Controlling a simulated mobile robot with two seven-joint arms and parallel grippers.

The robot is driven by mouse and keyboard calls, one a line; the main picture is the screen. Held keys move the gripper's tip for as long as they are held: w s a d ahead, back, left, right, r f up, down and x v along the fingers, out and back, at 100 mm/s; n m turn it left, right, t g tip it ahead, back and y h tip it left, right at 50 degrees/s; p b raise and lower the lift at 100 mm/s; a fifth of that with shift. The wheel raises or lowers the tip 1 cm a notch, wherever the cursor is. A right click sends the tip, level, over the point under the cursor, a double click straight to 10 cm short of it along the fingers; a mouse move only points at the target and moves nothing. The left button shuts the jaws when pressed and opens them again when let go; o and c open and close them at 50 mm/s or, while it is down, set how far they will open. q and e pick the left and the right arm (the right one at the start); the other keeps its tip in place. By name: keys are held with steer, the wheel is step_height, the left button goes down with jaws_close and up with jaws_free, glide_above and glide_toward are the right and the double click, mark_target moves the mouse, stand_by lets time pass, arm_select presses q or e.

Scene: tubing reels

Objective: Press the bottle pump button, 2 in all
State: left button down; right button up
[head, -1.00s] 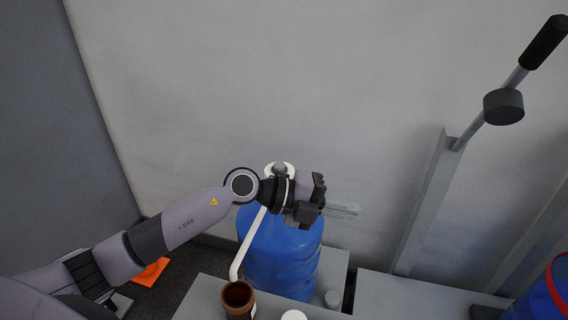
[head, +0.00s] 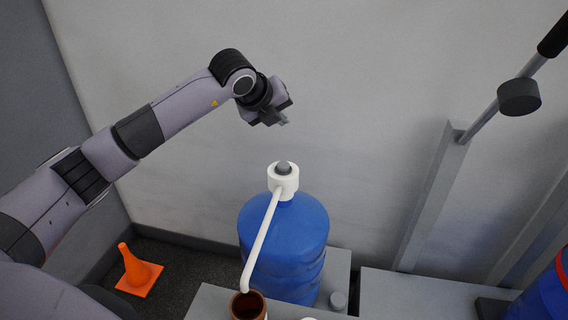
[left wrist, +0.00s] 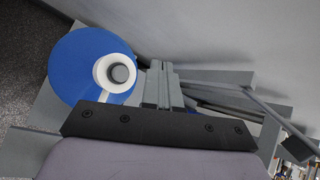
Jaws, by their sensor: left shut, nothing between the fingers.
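A large blue bottle (head: 295,250) stands upright near the wall, with a white pump head (head: 284,181) on top. The grey round pump button (head: 283,167) is uncovered. A white spout (head: 262,240) slopes down from the pump to a brown cup (head: 248,305). My left gripper (head: 283,122) is raised above the pump, apart from it, shut and empty, pointing down. The left wrist view looks down on the blue bottle (left wrist: 72,62) and the button (left wrist: 119,74), to the left of the gripper's fingers (left wrist: 161,70). My right gripper is not in view.
An orange cone (head: 137,272) stands on the floor at left. A grey post with a lever and dark weight (head: 519,97) stands at right. A blue drum with a red band (head: 545,295) is at lower right. The space around the pump top is free.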

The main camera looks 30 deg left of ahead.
mark_target(280, 165)
arm_select(q)
steer(key=shift+f, duration=0.1)
step_height(280, 165, down, 8)
steer(key=b, duration=0.5)
steer(key=shift+f, duration=0.35)
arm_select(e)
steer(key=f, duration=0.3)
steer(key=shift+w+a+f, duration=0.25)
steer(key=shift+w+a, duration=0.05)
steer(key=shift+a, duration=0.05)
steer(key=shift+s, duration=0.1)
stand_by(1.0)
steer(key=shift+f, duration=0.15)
arm_select(q)
steer(key=shift+f+b, duration=0.4)
steer(key=shift+b, duration=0.3)
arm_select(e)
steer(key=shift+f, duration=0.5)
